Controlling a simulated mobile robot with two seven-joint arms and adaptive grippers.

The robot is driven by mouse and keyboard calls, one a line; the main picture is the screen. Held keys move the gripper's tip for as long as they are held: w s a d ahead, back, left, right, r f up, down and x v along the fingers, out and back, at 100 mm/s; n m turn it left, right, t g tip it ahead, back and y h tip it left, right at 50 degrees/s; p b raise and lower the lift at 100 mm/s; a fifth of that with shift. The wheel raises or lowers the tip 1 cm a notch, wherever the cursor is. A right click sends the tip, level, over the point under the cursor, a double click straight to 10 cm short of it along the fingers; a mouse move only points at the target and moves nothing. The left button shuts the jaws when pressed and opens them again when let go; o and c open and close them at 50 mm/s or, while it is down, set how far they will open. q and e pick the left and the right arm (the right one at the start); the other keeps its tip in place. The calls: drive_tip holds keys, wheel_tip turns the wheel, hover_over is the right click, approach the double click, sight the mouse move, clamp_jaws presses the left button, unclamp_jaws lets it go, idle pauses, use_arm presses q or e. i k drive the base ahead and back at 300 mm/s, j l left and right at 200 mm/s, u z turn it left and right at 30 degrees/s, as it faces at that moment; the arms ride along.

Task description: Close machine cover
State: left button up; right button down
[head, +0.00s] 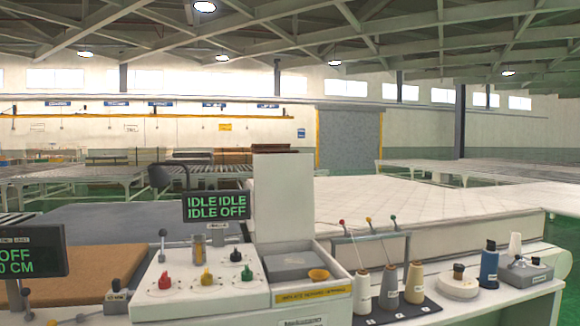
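The machine cover (283,198) is a plain white panel standing upright at the back of a white machine box (336,281) in the middle of the head view. The box is open on top and shows a dark grey recess (292,262). Neither of my grippers is in view.
A white control panel (176,296) with coloured knobs and a display (216,206) reading IDLE and OFF adjoin the box on the left. Thread cones (389,287) and thin posts stand close on the right. A large mattress (400,205) lies behind.

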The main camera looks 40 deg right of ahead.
sight(284, 184)
drive_tip(key=k+l, duration=0.1)
drive_tip(key=l, duration=0.3)
drive_tip(key=k+l, duration=0.1)
drive_tip(key=l, duration=0.3)
drive_tip(key=k+l+u, duration=0.1)
drive_tip(key=l, duration=0.3)
drive_tip(key=k+l, duration=0.15)
drive_tip(key=l, duration=0.25)
drive_tip(key=k+l, duration=0.1)
drive_tip(key=l, duration=0.3)
drive_tip(key=k+l+u, duration=0.1)
drive_tip(key=l, duration=0.3)
drive_tip(key=k+l, duration=0.15)
drive_tip(key=l, duration=0.25)
